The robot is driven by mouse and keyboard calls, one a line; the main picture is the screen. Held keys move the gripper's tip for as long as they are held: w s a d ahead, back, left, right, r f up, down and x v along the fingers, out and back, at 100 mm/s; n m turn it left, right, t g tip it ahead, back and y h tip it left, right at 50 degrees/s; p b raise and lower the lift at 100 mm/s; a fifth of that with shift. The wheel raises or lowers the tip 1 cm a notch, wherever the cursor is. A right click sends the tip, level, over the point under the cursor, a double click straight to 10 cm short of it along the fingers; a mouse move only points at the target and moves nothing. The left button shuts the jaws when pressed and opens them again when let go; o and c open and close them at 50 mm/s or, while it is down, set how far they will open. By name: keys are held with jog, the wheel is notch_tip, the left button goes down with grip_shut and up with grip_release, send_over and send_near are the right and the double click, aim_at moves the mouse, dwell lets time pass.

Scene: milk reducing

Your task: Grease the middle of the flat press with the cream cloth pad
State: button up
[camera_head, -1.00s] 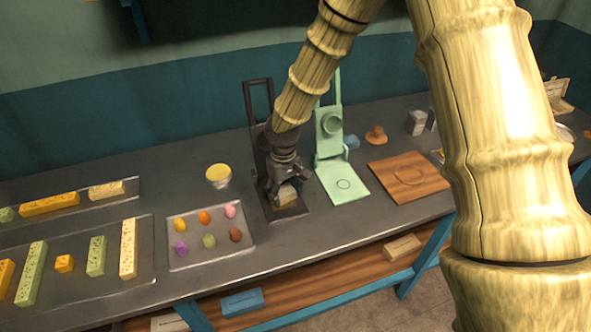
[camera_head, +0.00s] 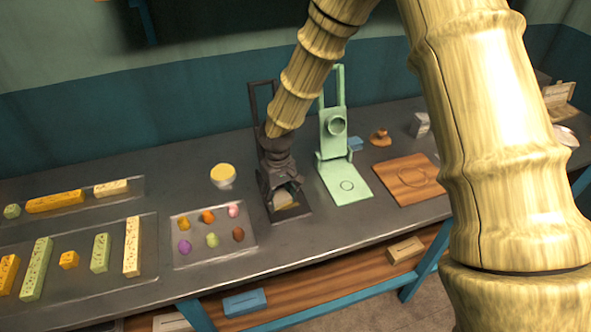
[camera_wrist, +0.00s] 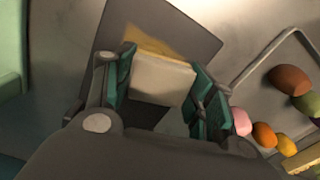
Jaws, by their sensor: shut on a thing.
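The dark flat press stands on the bench; its base plate (camera_head: 301,213) is under my gripper and shows as a dark grey square in the wrist view (camera_wrist: 193,28). Its raised handle (camera_head: 252,98) is behind my arm. My gripper (camera_head: 284,194), also in the wrist view (camera_wrist: 163,88), is shut on the cream cloth pad (camera_wrist: 163,80), over the plate's middle. A yellow patch (camera_wrist: 150,46) shows at the pad's far edge; I cannot tell whether it is on the pad or the plate. The pad's underside is hidden, so contact is unclear.
A green press (camera_head: 345,195) stands open just right. A bowl of yellow stuff (camera_head: 223,176) and a tray of coloured lumps (camera_head: 190,262) are left. A wooden board (camera_head: 405,190) lies further right. Long bars lie on trays (camera_head: 110,283) at far left.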

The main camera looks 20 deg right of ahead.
jog(key=shift+a, duration=0.9)
jog(key=shift+a+r+p, duration=0.1)
jog(key=shift+r+p, duration=0.25)
jog(key=shift+p, duration=0.25)
jog(key=shift+d+f, duration=0.35)
jog(key=shift+d, duration=0.05)
jog(key=shift+w+d+r, duration=0.1)
jog(key=shift+d+r, duration=0.05)
jog(key=shift+d, duration=1.45)
jog(key=shift+d+p, duration=0.65)
jog(key=shift+d, duration=1.2)
notch_tip(320, 180, up, 8)
jog(key=p, duration=0.5)
